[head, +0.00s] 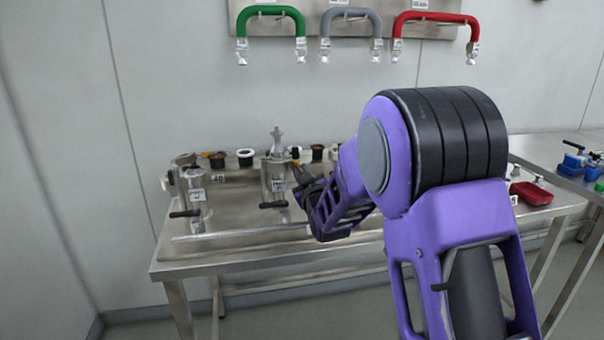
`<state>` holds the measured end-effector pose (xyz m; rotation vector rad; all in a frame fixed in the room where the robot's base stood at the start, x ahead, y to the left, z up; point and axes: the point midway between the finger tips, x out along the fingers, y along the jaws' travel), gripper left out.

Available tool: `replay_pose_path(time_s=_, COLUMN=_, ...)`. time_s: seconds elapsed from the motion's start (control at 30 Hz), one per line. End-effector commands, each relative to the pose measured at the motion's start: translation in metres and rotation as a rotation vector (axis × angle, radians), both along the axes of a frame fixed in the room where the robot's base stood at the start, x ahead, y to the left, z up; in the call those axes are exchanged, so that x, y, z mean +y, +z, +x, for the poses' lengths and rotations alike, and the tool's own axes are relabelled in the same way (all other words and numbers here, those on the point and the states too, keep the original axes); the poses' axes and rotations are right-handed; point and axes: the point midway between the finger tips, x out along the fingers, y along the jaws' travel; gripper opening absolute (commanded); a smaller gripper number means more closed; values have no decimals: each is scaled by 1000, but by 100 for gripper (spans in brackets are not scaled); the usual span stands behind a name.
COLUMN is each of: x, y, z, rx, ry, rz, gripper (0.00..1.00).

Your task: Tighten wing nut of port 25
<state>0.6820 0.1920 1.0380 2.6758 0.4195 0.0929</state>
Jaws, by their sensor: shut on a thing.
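My gripper (298,172) is at the right side of an upright metal port (274,180) on the steel bench. It is shut on a small part at that port's side, which I take to be the wing nut. The fingertips and the nut are too small to see clearly. The port has a white label too small to read, a black handle low at its front and a metal fitting on top. A second metal port (197,190) with a black handle and a label stands to the left. I cannot read which port is 25.
The steel bench (190,262) has a bare front strip. Black and brown round fittings (245,157) stand in a row behind the ports. Green (271,12), grey and red (436,17) hoses hang on the wall. A red tray (531,193) is at the right.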

Motion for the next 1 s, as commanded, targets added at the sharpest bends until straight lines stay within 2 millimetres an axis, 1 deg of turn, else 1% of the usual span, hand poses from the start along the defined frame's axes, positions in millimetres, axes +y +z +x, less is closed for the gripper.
replay_pose_path(time_s=0.37, x=0, y=0, z=0, rx=0, ry=0, rz=4, gripper=0)
replay_pose_path(time_s=0.4, x=0, y=0, z=0, rx=0, ry=0, rz=3, gripper=21)
replay_pose_path(time_s=0.53, x=0, y=0, z=0, rx=0, ry=0, rz=3, gripper=45)
replay_pose_path(time_s=0.87, x=0, y=0, z=-1, rx=1, ry=0, rz=3, gripper=46)
replay_pose_path(time_s=1.0, x=-4, y=0, z=-12, rx=1, ry=0, rz=3, gripper=46)
